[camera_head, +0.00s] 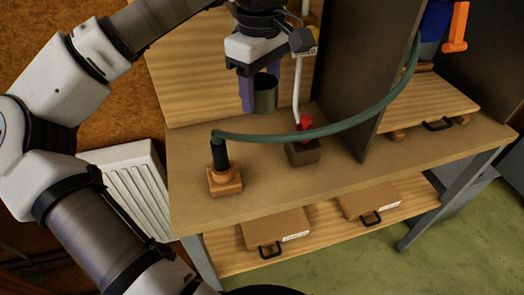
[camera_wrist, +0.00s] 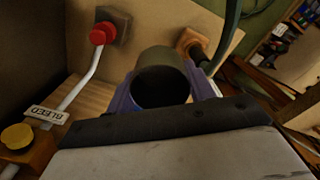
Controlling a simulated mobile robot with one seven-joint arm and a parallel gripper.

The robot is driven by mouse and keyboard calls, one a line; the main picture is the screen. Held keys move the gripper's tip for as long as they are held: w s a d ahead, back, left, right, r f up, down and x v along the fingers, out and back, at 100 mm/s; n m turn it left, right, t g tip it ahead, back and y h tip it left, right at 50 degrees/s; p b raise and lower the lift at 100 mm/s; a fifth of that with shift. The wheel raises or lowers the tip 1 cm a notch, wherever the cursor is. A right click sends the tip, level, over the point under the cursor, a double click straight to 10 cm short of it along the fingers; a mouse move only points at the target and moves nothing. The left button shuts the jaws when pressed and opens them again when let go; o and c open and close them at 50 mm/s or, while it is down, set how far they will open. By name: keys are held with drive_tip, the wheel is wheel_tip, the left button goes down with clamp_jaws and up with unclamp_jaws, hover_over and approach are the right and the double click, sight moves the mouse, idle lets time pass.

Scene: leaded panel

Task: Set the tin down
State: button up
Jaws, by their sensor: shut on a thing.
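My gripper (camera_head: 260,92) is shut on a dark grey tin (camera_head: 265,95). The tin is a plain cylinder, and in the head view it hangs above the back part of the bench top (camera_head: 345,150). In the wrist view the tin (camera_wrist: 162,78) sits between the two purple fingers, its open, dark end facing the camera. The bench surface right under the tin is partly hidden by the gripper, so I cannot tell the exact gap.
A red knob (camera_head: 304,122) on a dark block (camera_head: 303,152) stands right of the tin, with a white pipe rising. A green hose (camera_head: 345,122) arches from a wooden-based fitting (camera_head: 224,178). A dark upright panel (camera_head: 372,80) stands further right. A "BLEED" label (camera_wrist: 46,115) shows in the wrist view.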

sight(261, 171)
drive_tip(key=shift+w, duration=0.3)
drive_tip(key=shift+f, duration=0.4)
wheel_tip(261, 171, down, 18)
drive_tip(key=p, duration=0.3)
drive_tip(key=shift+f+p, duration=0.2)
drive_tip(key=shift+p, duration=0.2)
drive_tip(key=shift+f, duration=0.3)
drive_tip(key=shift+f+b, duration=0.25)
drive_tip(key=shift+b, duration=0.1)
drive_tip(key=o, duration=1.1)
drive_tip(key=shift+r, duration=0.1)
drive_tip(key=shift+o, duration=0.2)
drive_tip(key=shift+r, duration=0.1)
